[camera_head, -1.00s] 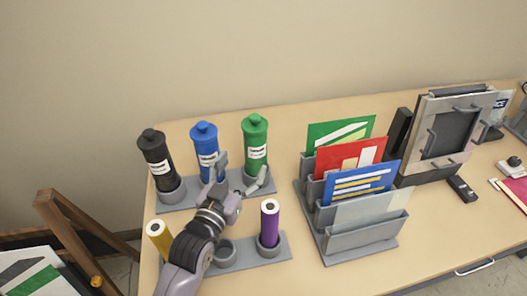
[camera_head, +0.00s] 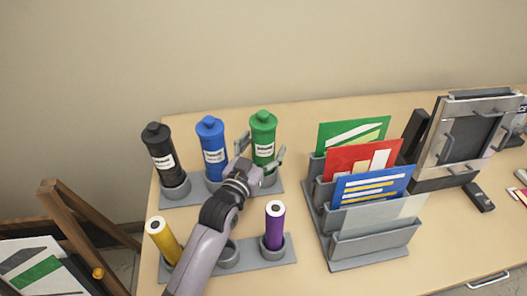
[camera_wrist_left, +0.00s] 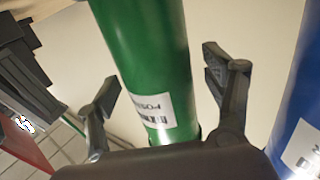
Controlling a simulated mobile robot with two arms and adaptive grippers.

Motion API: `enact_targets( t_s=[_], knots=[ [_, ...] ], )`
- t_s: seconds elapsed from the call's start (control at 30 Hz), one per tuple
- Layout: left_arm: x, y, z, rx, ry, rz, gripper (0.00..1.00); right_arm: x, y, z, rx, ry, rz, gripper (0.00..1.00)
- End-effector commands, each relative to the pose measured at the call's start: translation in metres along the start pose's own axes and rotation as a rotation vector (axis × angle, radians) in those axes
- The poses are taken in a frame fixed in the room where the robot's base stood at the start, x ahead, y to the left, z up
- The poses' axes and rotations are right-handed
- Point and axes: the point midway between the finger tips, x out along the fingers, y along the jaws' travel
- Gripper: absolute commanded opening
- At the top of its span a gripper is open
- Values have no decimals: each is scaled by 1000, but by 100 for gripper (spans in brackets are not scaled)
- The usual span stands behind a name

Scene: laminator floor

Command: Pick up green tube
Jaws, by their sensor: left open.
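The green tube (camera_head: 263,129), a capped green bottle with a white label, stands upright in the right-hand cup of the back holder (camera_head: 200,191) in the head view. My left gripper (camera_head: 262,151) is open in front of it, with one finger toward each side of its lower body. In the left wrist view the green tube (camera_wrist_left: 150,60) rises between the two spread fingers of my left gripper (camera_wrist_left: 163,85). Gaps show beside both fingers, so the tube is not gripped. The tube's base is mostly hidden by the gripper. My right gripper is not in view.
A blue bottle (camera_head: 211,140) and a black bottle (camera_head: 158,145) stand left of the green tube. Yellow (camera_head: 162,240) and purple (camera_head: 274,222) tubes stand in the front holder. A grey sorter (camera_head: 370,246) with coloured sheets is close on the right.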

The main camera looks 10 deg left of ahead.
Motion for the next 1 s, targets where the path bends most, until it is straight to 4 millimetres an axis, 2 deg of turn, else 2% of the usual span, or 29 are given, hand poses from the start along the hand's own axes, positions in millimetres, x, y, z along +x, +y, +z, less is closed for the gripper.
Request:
enact_targets(
  t_s=[0.27,1.0],
  knots=[
    [3,0,0,0,0,0,74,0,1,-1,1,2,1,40],
    [3,0,0,0,0,0,25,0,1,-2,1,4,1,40]
  ],
)
